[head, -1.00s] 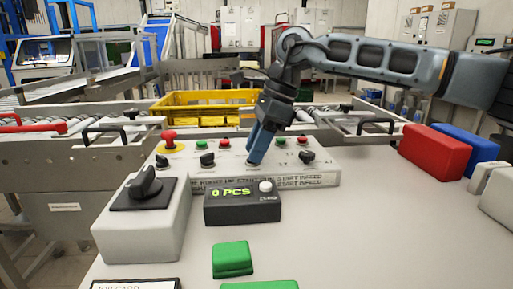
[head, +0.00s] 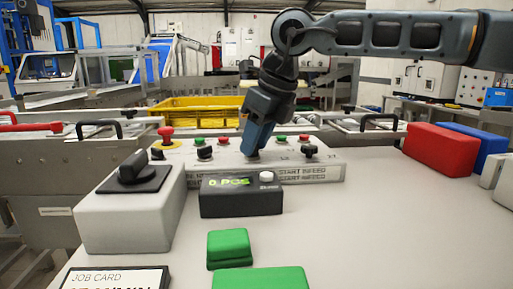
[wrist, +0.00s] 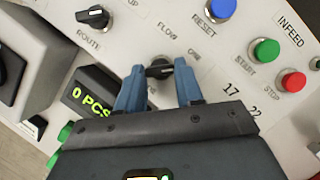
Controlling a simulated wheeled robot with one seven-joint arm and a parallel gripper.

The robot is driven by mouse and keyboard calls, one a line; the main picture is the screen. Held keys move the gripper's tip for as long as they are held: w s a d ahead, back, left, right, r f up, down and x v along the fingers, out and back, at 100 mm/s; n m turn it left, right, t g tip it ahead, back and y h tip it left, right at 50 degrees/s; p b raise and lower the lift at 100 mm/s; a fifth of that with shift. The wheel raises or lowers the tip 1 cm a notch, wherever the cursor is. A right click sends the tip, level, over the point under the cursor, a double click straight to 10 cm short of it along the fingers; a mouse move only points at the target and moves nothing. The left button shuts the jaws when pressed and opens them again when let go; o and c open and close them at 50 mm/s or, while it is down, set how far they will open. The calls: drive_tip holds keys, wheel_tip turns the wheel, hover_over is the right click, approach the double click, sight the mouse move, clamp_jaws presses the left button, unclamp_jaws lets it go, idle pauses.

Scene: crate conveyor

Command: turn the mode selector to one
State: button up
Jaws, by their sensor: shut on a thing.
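The mode selector (wrist: 158,69) is a small black knob on the sloped grey control panel (wrist: 215,65), between the words FLOW and ONE in the wrist view. My gripper (wrist: 160,72) has its blue fingers on both sides of the knob and is shut on it. The knob's bar lies roughly across the gap between the fingertips; its exact pointing is hard to tell. In the head view my gripper (head: 251,152) reaches down to the panel's middle and its fingers hide most of the knob.
The ROUTE knob (wrist: 93,17) is nearby, with a blue RESET button (wrist: 220,8) and green START button (wrist: 265,50) across from it. A black counter box (head: 240,197) reading 0 PCS stands before the panel. A grey box with a large rotary switch (head: 133,175) is left.

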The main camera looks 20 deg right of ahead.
drive_tip(key=shift+m, duration=0.4)
drive_tip(key=o, duration=1)
drive_tip(key=shift+o, duration=0.2)
drive_tip(key=v, duration=0.7)
drive_tip(key=shift+s+r+p, duration=0.15)
drive_tip(key=shift+r+p, duration=0.15)
drive_tip(key=shift+r, duration=0.1)
